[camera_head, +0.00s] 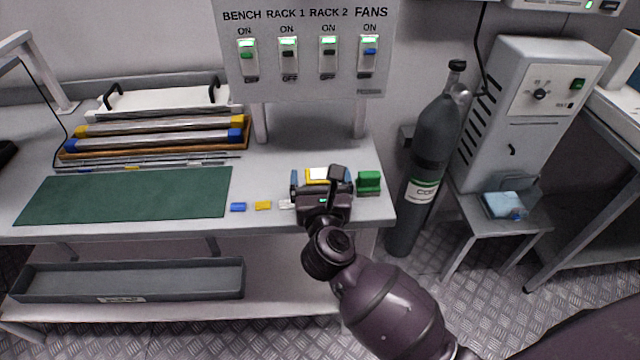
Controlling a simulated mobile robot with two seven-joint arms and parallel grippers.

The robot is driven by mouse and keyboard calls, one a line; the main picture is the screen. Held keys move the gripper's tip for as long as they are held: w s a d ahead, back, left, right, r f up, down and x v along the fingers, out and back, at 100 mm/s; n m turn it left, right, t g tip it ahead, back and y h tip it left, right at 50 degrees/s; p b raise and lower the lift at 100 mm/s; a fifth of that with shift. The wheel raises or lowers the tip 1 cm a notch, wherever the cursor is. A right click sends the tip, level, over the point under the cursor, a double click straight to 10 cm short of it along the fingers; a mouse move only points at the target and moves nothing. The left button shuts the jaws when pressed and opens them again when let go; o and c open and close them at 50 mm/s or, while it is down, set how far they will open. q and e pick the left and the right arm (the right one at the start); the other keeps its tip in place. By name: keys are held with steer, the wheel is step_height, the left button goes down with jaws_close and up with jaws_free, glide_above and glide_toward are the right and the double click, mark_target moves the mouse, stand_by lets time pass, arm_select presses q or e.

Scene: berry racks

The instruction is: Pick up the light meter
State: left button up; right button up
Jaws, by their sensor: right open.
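A small yellow device with a pale face, which looks like the light meter (318,174), is on the bench near its right end. My right gripper (322,184) is over the near side of it and hides much of it. The right gripper is open, with a finger on each side of the device. I cannot tell whether the fingers touch it. My left gripper is not in view.
A green block (369,183) stands close to the right of my gripper. Small blue (238,207) and yellow (263,205) pieces lie to its left, beside a green mat (130,196). The switch panel (305,75) rises behind. A gas cylinder (430,150) stands beyond the bench's right end.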

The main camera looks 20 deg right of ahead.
steer(key=shift+c, duration=0.3)
steer(key=c, duration=1)
